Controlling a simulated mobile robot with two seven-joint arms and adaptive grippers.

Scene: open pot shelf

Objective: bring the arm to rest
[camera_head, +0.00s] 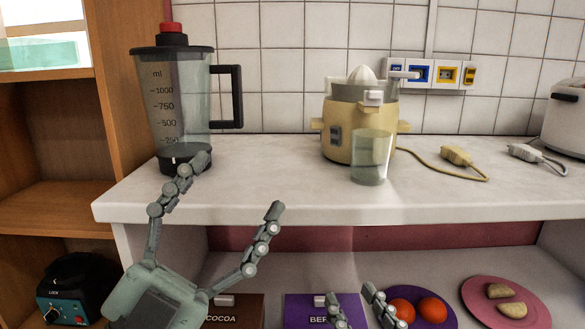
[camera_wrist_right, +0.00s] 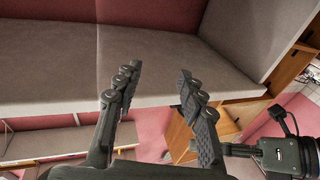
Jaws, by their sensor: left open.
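My left gripper (camera_head: 238,186) is in the head view, in front of the white counter's front edge. Its two fingers are spread wide with nothing between them. One fingertip overlaps the base of the blender jug (camera_head: 178,100) in the picture; I cannot tell whether they touch. My right gripper (camera_head: 350,294) shows only its fingertips at the bottom of the head view, in front of the lower shelf. In the right wrist view its fingers (camera_wrist_right: 157,76) stand apart and hold nothing, facing a grey shelf surface (camera_wrist_right: 170,58).
The counter (camera_head: 290,200) bears a yellow juicer (camera_head: 345,125), a glass (camera_head: 371,158), plugs (camera_head: 456,157) and a white appliance (camera_head: 566,118). Below are a purple plate (camera_head: 447,320) with tomatoes, a pink plate (camera_head: 535,305), labelled boxes (camera_head: 245,310) and a dark motor base (camera_head: 75,285).

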